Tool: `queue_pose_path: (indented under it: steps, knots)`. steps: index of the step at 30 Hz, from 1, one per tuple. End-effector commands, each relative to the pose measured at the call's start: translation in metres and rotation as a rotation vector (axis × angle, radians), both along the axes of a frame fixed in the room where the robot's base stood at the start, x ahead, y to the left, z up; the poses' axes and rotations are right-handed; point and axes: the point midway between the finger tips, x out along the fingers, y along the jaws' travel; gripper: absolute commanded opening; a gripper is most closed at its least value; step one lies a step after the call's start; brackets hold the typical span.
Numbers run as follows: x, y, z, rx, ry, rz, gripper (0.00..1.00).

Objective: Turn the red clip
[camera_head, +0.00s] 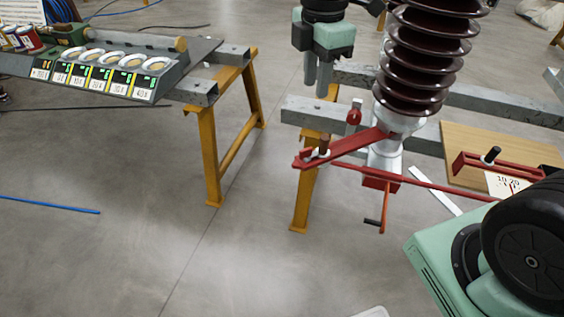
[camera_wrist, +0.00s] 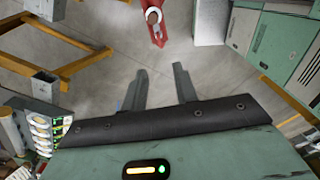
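A long red bar (camera_head: 350,146) runs left from the foot of a brown ribbed insulator (camera_head: 425,60). At its left end is a red clip-like part (camera_head: 303,160) with a dark upright peg and a pale collar. My gripper (camera_head: 316,90) points down above and apart from the bar's left end. In the wrist view its two grey fingers (camera_wrist: 160,68) are spread with nothing between them.
A small red knob (camera_head: 354,112) and a thin red rod (camera_head: 430,183) are close by. Grey beams (camera_head: 340,116) on yellow trestles carry the insulator. A tray of labelled rings (camera_head: 100,80) stands left. A wooden board (camera_head: 480,140) lies right. Open floor (camera_head: 130,210) is at lower left.

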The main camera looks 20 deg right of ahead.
Motion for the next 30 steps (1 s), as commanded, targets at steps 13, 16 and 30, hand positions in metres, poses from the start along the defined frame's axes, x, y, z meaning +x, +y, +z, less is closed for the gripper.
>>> queue_pose_path:
  steps: [13, 16, 30]
  knots:
    - [0.002, -0.003, -0.058, -0.004, 0.006, 0.019, 0.29]
    - [0.002, -0.003, -0.079, -0.003, 0.007, 0.017, 0.29]
    - [0.002, -0.002, -0.164, -0.003, 0.003, 0.018, 0.29]
